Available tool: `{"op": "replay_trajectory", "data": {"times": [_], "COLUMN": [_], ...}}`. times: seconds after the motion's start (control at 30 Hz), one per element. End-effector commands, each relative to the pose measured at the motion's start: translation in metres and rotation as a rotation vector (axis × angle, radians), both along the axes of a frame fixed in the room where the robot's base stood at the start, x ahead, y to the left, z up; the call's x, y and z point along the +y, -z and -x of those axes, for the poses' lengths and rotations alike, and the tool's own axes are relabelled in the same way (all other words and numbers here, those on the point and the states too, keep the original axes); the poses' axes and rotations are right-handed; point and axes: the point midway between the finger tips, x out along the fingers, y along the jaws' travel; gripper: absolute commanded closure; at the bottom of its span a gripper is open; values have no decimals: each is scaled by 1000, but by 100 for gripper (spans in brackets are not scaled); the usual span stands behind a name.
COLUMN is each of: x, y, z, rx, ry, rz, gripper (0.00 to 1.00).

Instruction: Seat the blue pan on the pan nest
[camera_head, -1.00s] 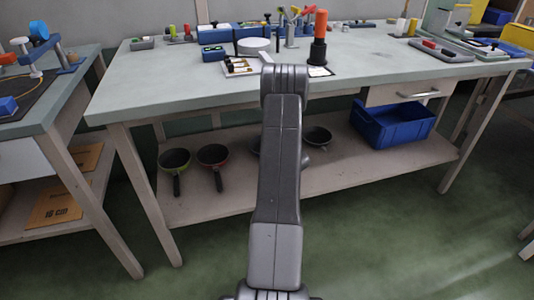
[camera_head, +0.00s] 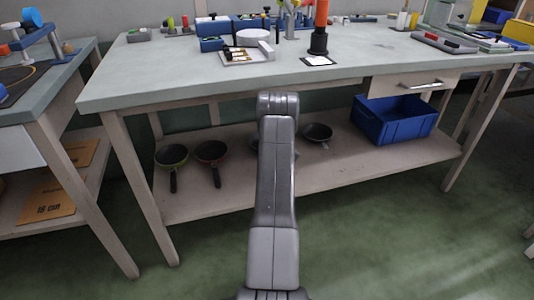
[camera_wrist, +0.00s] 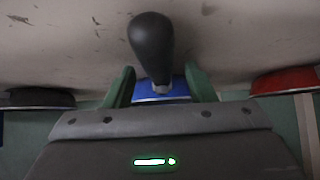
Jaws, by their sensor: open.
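In the wrist view my gripper (camera_wrist: 160,72) is open, its two green fingers spread on either side of a black pan handle. The handle joins the blue pan (camera_wrist: 178,90) by a silver collar; only a strip of its blue side shows between the fingers, the rest hidden by my gripper. I cannot tell whether either finger touches the handle. In the head view my arm covers my gripper and nearly all of the blue pan on the lower shelf. I cannot make out the pan nest in either view.
A red pan (camera_head: 211,151) and a green-rimmed pan (camera_head: 172,155) sit left of my arm on the lower shelf (camera_head: 340,165). A dark pan (camera_head: 317,132) and a blue bin (camera_head: 395,121) stand to the right. The workbench top (camera_head: 180,72) overhangs the shelf.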

Motion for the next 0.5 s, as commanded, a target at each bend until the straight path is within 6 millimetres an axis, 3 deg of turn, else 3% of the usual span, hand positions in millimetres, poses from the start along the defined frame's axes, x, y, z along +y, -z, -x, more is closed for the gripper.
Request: {"op": "replay_trajectory", "data": {"times": [0.3,0.5], "x": [1,1], "y": [3,3], "z": [-4,-4], "rx": [-1,-1], "ry": [1,1], "rz": [0,0], "gripper": [52,91]}}
